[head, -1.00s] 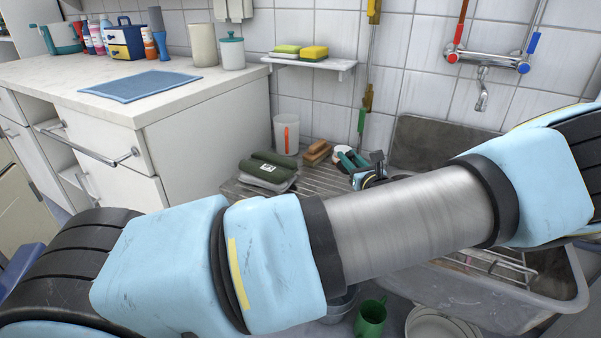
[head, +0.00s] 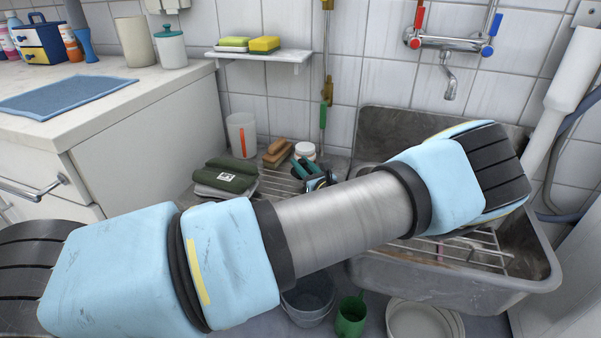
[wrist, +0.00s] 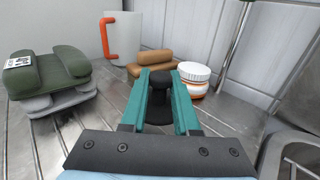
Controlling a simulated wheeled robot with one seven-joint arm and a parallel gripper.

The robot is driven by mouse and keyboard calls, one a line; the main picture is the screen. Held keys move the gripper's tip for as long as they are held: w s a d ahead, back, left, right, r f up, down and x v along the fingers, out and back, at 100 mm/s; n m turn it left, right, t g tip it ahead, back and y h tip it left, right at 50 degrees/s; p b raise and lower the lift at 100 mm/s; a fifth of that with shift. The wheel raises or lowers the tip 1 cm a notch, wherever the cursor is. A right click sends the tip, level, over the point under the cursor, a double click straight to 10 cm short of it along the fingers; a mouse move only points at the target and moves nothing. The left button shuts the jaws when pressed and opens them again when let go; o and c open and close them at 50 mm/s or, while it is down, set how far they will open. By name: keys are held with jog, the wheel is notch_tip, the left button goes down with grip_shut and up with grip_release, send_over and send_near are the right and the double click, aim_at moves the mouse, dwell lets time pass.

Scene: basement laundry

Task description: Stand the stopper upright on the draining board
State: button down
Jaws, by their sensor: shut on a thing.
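My gripper (wrist: 161,84) has teal fingers, shut on a black stopper (wrist: 160,98) that shows between them in the wrist view. The fingers hide its sides, and I cannot tell whether its lower end touches the board. The ribbed metal draining board (wrist: 52,146) lies below and around the gripper. In the head view my gripper (head: 304,171) is over the draining board (head: 275,186), left of the sink basin; the stopper is not clear there.
Near the gripper stand a white jar (wrist: 194,73), brown brushes (wrist: 152,65) and a white beaker with an orange handle (wrist: 124,38). The sink (head: 450,278) is right. Bare board shows between cloth and gripper.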

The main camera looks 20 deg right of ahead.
jog(key=shift+f, duration=1.35)
jog(key=shift+f, duration=0.1)
jog(key=c, duration=0.7)
grip_release()
jog(key=shift+o, duration=0.2)
jog(key=shift+s, duration=0.1)
jog(key=s, duration=1.2)
jog(key=shift+d+b, duration=0.2)
jog(key=shift+b, duration=0.1)
